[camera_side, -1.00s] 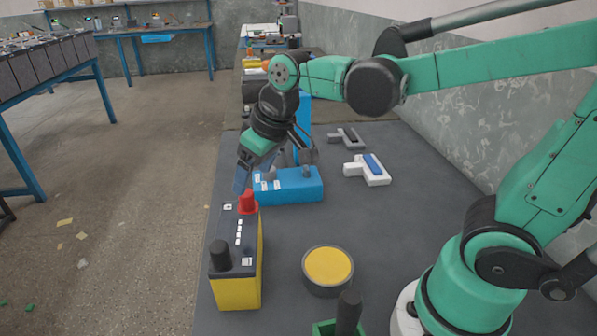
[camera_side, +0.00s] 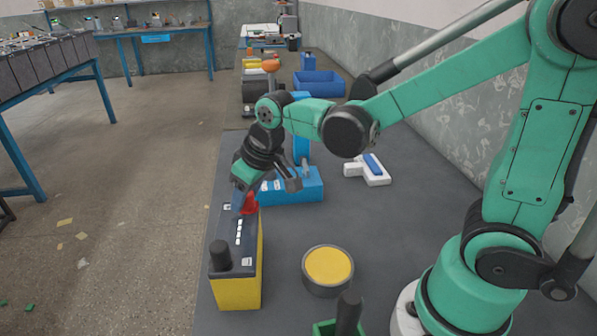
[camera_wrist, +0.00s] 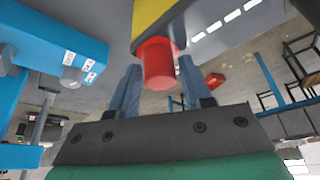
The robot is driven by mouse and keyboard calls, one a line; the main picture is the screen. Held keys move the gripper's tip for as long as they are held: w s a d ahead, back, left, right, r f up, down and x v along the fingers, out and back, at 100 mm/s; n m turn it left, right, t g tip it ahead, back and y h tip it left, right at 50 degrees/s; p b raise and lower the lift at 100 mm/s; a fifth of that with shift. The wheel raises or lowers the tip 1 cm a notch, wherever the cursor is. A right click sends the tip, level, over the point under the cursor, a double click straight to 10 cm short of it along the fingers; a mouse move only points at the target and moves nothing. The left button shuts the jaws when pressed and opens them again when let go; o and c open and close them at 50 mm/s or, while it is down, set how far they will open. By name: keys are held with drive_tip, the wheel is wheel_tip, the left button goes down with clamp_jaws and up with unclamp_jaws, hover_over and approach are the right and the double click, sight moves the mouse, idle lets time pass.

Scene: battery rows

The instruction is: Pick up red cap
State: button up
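The red cap (camera_side: 251,204) sits on the far end of the top of a battery (camera_side: 238,270) with a yellow body and dark lid. A black cap (camera_side: 220,256) stands at the near end of that lid. My gripper (camera_side: 240,203) is at the red cap and partly hides it in the side view. In the wrist view the red cap (camera_wrist: 158,62) shows between the two fingers of my gripper (camera_wrist: 158,82). The fingers are apart, with gaps visible on both sides of the cap.
A blue device (camera_side: 290,186) with an upright post stands just behind the battery. A round yellow-topped tin (camera_side: 328,266) stands to its right. A white and blue tool (camera_side: 368,169) lies farther back. Bare grey table (camera_side: 395,225) lies to the right.

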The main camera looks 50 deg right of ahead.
clamp_jaws()
wheel_tip(320, 180, up, 20)
idle(0.7)
drive_tip(key=shift+c, duration=0.6)
unclamp_jaws()
clamp_jaws()
drive_tip(key=shift+r, duration=0.65)
